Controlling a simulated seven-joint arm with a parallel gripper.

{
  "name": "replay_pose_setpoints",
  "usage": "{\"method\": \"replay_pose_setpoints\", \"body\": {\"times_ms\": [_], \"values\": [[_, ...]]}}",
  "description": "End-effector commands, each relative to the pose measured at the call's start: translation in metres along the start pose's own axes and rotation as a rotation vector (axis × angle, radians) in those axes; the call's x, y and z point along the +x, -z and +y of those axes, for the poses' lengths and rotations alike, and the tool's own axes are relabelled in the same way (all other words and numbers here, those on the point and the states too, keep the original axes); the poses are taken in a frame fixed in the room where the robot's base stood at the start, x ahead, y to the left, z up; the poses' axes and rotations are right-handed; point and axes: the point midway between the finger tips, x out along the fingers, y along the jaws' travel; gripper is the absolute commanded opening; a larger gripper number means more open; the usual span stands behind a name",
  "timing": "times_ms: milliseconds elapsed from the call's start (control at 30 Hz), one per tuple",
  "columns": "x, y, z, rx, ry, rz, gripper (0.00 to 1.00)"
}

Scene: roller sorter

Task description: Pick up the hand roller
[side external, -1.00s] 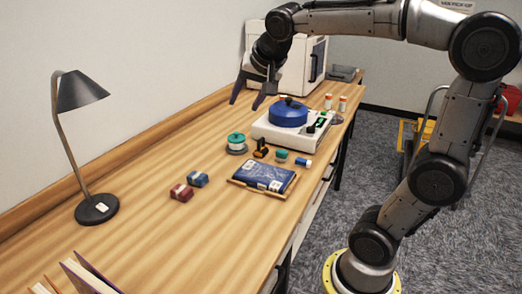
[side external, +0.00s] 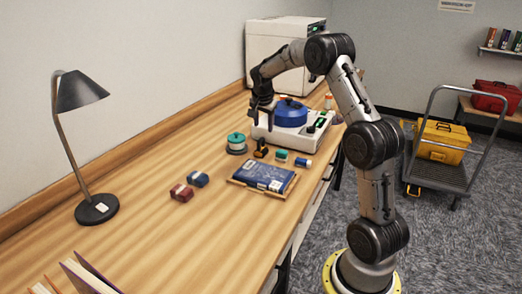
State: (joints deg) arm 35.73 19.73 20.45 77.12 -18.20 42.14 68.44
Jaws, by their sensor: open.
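A small black and orange item (side external: 261,150), which I take to be the hand roller, stands on the wooden table between a teal-topped spool (side external: 236,141) and a small teal-lidded jar (side external: 281,155). Its details are too small to make out. My gripper (side external: 260,123) points down above and slightly behind it in the picture, with its fingers apart and nothing seen between them. A gap seems to remain between the fingertips and the item, but the exact height cannot be told.
A white machine with a round blue lid (side external: 290,112) stands close to the right of my gripper. A blue packet (side external: 264,177), a blue and white cylinder (side external: 303,162) and small red (side external: 181,192) and blue (side external: 198,179) boxes lie nearer.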

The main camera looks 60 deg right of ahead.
Motion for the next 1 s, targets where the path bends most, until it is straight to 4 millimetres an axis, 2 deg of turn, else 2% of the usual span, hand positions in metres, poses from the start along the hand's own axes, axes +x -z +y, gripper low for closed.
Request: {"method": "replay_pose_setpoints", "body": {"times_ms": [100, 367, 633, 767, 967, 1000], "values": [[0.018, 0.0, 0.0, 0.001, -0.002, -0.001, 0.56], [0.036, -0.001, 0.0, 0.0, -0.001, -0.001, 0.56], [0.073, -0.003, -0.002, 0.0, 0.0, -0.001, 0.56], [0.08, -0.003, -0.003, 0.0, 0.001, 0.0, 0.56], [0.08, -0.003, -0.003, 0.0, 0.001, 0.001, 0.56], [0.08, -0.003, -0.003, 0.0, 0.001, 0.001, 0.52]]}}
